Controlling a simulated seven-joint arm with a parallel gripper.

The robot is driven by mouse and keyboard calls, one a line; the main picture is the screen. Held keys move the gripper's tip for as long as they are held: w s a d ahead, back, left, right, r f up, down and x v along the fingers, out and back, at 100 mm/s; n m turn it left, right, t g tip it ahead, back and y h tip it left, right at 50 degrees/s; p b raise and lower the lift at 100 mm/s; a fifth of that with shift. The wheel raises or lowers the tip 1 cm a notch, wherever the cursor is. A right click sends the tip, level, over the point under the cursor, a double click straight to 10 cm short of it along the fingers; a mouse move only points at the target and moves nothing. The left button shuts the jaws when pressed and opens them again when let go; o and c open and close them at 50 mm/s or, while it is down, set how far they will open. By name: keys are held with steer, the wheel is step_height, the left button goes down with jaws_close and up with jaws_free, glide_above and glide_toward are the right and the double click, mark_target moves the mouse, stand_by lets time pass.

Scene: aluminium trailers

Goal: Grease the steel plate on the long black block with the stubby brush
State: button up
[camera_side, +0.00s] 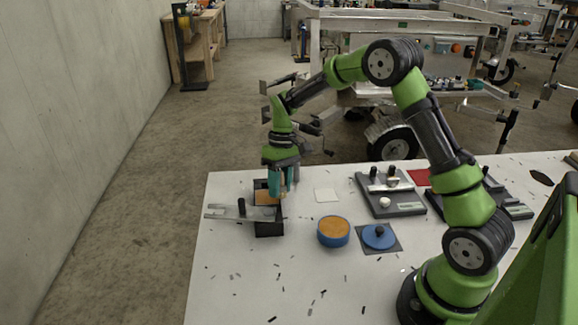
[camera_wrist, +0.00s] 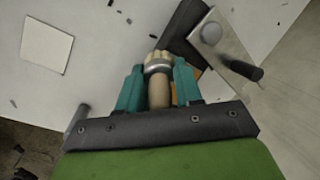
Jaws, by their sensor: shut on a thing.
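My gripper (camera_side: 283,186) is over the long black block (camera_side: 268,230) at the left of the table. In the wrist view its teal fingers (camera_wrist: 158,90) are shut on the stubby brush (camera_wrist: 158,70), which has a wooden handle, a metal ferrule and pale bristles. The bristles point away from the gripper, towards the block (camera_wrist: 182,28); I cannot tell if they touch it. An orange-brown patch (camera_side: 266,198) shows on top of the block beside my gripper. A steel plate (camera_side: 228,212) with a black knob lies across the block's near part, also seen in the wrist view (camera_wrist: 234,62).
A blue tub of orange grease (camera_side: 333,231) stands open, right of the block. Its blue lid (camera_side: 379,237) lies on a dark square. A white square (camera_side: 327,195) lies behind the tub. Grey fixtures (camera_side: 391,193) stand farther right. Small dark scraps dot the front.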

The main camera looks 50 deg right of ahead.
steer(key=shift+r, duration=3.8)
